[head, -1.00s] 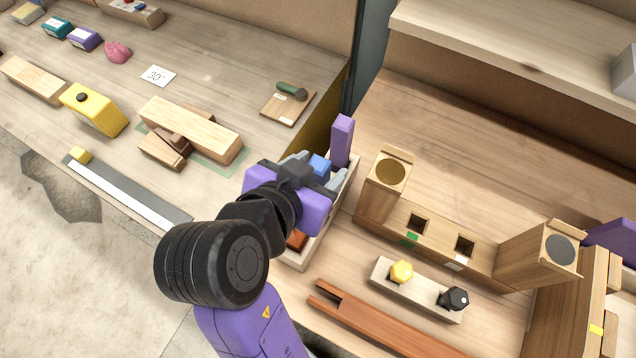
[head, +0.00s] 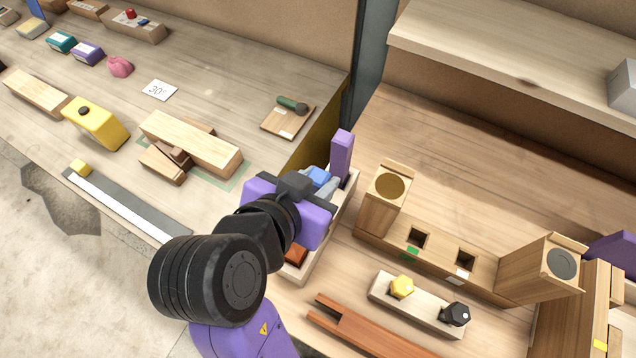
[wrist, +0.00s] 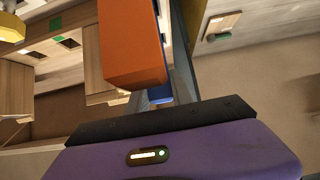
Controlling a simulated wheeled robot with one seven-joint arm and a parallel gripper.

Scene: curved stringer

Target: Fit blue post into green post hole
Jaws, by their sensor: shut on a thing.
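My gripper (head: 322,182) is over the narrow pale tray (head: 340,222), shut on the blue post (head: 319,177). Only a small blue top shows between the grey fingers in the head view; the gripper body hides the rest. In the wrist view a large orange block face (wrist: 130,42) with a blue edge stands close before the fingers. I cannot tell whether the orange belongs to the held post. The green post hole (head: 416,238) is a dark square opening beside a green label (head: 411,251) in the wooden fixture, right of my gripper. It is empty.
A second square hole (head: 466,262) has a white label. Wooden uprights (head: 382,205) flank both holes. A purple post (head: 341,155) stands close behind my gripper. A red-brown block (head: 296,254) lies in the tray. A pale block with yellow and black knobs (head: 430,308) stands in front of the fixture.

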